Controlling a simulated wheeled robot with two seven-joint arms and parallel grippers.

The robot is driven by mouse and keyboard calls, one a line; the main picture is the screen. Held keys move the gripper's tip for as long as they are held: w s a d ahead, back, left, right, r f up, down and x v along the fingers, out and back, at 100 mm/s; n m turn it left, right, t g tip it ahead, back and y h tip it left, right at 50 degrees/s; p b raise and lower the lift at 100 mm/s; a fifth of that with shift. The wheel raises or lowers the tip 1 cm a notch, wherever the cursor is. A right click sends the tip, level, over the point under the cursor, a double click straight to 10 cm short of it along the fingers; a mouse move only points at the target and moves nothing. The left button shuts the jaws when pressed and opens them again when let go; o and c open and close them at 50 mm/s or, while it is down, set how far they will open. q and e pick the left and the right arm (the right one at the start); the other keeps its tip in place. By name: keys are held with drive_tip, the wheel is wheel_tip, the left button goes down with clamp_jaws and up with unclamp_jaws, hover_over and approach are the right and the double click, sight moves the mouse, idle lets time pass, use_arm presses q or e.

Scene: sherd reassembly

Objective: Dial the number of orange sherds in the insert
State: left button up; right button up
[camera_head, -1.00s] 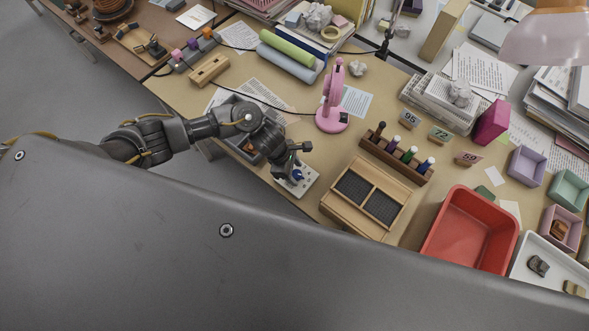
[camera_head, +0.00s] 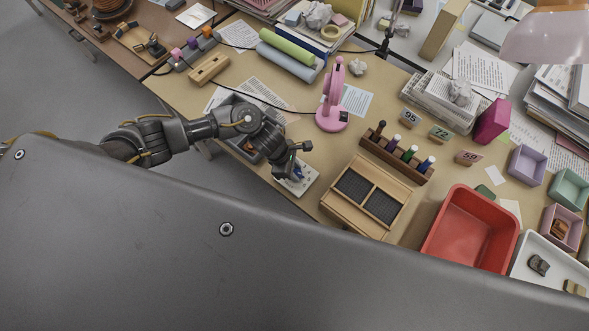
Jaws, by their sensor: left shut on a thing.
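A small pale dial panel (camera_head: 307,184) lies near the front edge of the desk, left of the wooden tray. My left gripper (camera_head: 296,176) is over the panel and shut on a small blue knob (camera_head: 298,173), which it largely hides. The dial's marks are too small to read. A wooden tray with two dark, ridged compartments (camera_head: 364,196) lies to the right of the panel. A white tray at the lower right (camera_head: 522,270) holds a grey sherd (camera_head: 538,264) and a tan piece (camera_head: 574,287). I cannot make out any orange sherds in an insert. My right gripper does not show.
A red bin (camera_head: 468,228) stands right of the wooden tray. My grey body covers the lower left.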

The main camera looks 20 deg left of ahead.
use_arm(q)
drive_tip(key=n+t+b, duration=0.1)
drive_tip(key=n, duration=0.2)
drive_tip(key=n+t+y+b, duration=0.1)
drive_tip(key=n, duration=0.2)
drive_tip(key=shift+s+d+n, duration=0.1)
drive_tip(key=shift+n, duration=0.2)
drive_tip(key=n+t+y, duration=0.1)
drive_tip(key=n, duration=0.2)
drive_tip(key=shift+r, duration=0.1)
drive_tip(key=shift+s+d+n+t+y+p, duration=0.1)
drive_tip(key=shift+n+t+y+p, duration=0.4)
drive_tip(key=shift+n, duration=1.3)
drive_tip(key=o, duration=1)
drive_tip(key=p+v, duration=0.7)
drive_tip(key=v, duration=0.3)
drive_tip(key=shift+d+r, duration=0.1)
drive_tip(key=shift+r, duration=0.3)
